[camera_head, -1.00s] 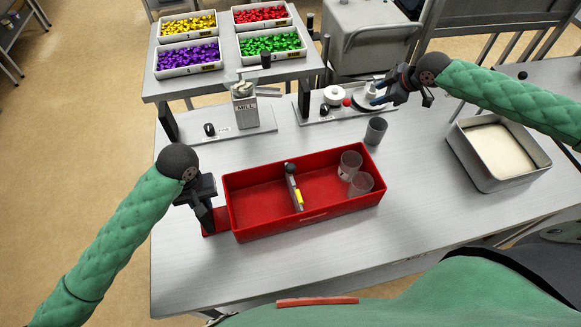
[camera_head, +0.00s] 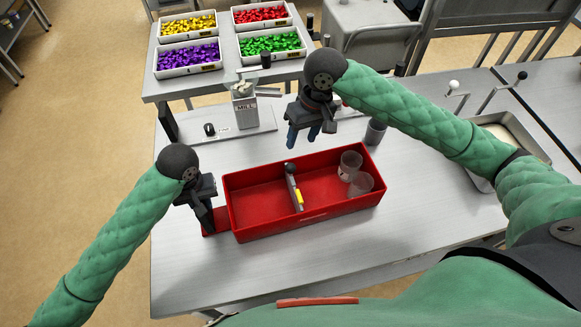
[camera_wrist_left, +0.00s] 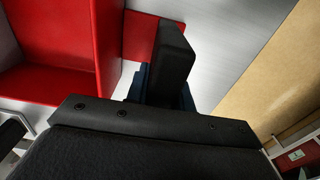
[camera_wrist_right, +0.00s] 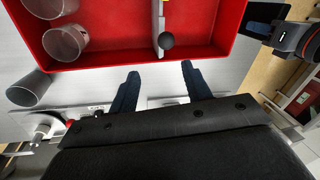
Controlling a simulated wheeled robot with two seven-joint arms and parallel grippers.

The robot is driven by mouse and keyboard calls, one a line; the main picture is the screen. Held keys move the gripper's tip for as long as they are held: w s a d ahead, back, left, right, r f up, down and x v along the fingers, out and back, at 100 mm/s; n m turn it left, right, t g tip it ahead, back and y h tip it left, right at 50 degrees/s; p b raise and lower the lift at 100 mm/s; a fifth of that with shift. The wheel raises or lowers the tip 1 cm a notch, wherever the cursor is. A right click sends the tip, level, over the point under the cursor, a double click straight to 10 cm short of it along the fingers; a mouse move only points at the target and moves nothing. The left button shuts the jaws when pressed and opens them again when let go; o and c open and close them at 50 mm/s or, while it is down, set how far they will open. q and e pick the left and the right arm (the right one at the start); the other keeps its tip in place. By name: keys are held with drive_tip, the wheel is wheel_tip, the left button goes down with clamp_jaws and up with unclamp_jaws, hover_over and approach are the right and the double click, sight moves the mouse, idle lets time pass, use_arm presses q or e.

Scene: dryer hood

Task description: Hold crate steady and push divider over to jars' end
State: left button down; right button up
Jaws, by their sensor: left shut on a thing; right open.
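The red crate (camera_head: 262,226) lies on the table, with its inside open to view. A grey divider (camera_head: 292,185) with a dark ball knob (camera_head: 289,168) and a yellow patch stands across it near the middle. Two clear jars (camera_head: 351,163) (camera_head: 360,184) are in the right end. My left gripper (camera_head: 207,222) is shut on the red tab at the crate's left end; the tab also shows in the left wrist view (camera_wrist_left: 139,36). My right gripper (camera_head: 303,138) is open and empty, above the table behind the crate. In the right wrist view the divider knob (camera_wrist_right: 167,41) lies beyond its fingers (camera_wrist_right: 160,82).
A grey cup (camera_head: 375,131) stands behind the crate's right end. A mill (camera_head: 244,108) stands at the back left. Trays of coloured pieces (camera_head: 190,70) sit on a raised shelf. A metal pan (camera_head: 480,170) at the right is partly hidden by my right arm.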

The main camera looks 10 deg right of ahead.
sight(291, 165)
drive_tip(key=x, duration=0.3)
drive_tip(key=s+x, duration=0.1)
drive_tip(key=x, duration=0.3)
drive_tip(key=a+x, duration=0.1)
drive_tip(key=x, duration=0.3)
drive_tip(key=shift+s+f, duration=0.1)
drive_tip(key=shift+s, duration=0.1)
